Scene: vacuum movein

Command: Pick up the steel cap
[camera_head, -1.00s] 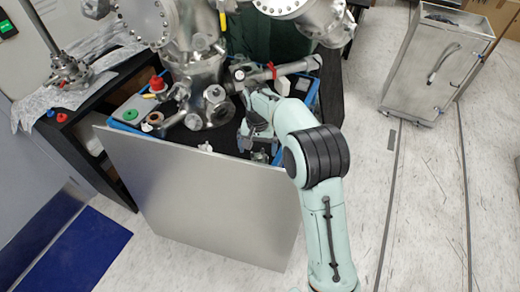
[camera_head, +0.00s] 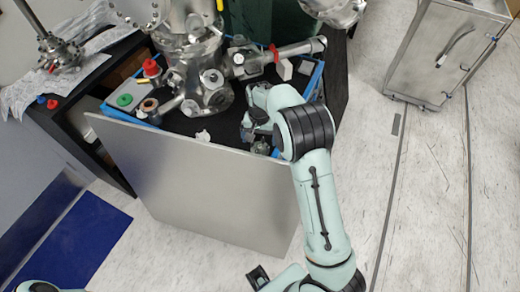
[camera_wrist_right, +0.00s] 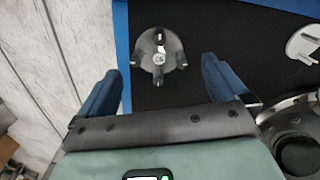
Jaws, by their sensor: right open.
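The steel cap (camera_wrist_right: 158,55) appears to be the round grey metal piece with several dark knobs in the right wrist view. It lies on the black surface near the blue edge. In the head view it appears beside the right gripper, small and partly hidden (camera_head: 262,147). My right gripper (camera_wrist_right: 161,65) is open, with its two blue-dark fingers on either side of the cap in the picture. I see no contact, and the height between them is hard to tell. In the head view the right gripper (camera_head: 250,128) is over the bench's right front corner. My left gripper does not show.
A steel vacuum chamber (camera_head: 200,70) stands on the bench left of the gripper. A pale small part (camera_head: 203,136) lies on the black surface, and a white block (camera_head: 284,69) is behind. A large metal panel (camera_head: 205,190) fronts the bench. A steel cart (camera_head: 440,55) stands right.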

